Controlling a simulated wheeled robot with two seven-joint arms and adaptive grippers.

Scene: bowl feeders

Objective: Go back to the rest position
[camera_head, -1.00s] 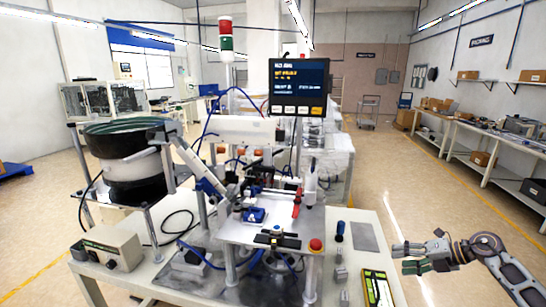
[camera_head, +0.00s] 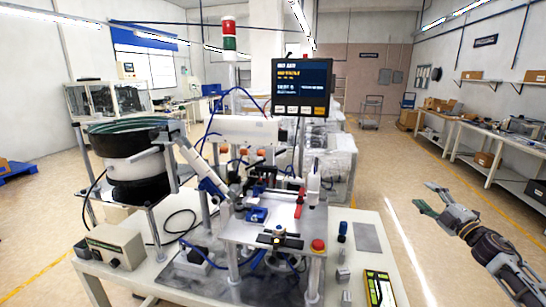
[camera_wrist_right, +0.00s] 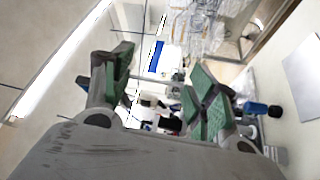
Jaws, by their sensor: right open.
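My right gripper (camera_head: 428,198) is open and empty. In the head view it hangs over the floor to the right of the machine table, clear of the table edge. In the right wrist view its two green-padded fingers (camera_wrist_right: 158,95) stand apart with nothing between them. My left gripper is not in view.
The machine table (camera_head: 395,278) carries a bowl feeder (camera_head: 125,140), a screen (camera_head: 300,86), a red button (camera_head: 318,245) and a yellow-framed device (camera_head: 378,288). Workbenches (camera_head: 500,150) line the right wall. The floor between table and benches is clear.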

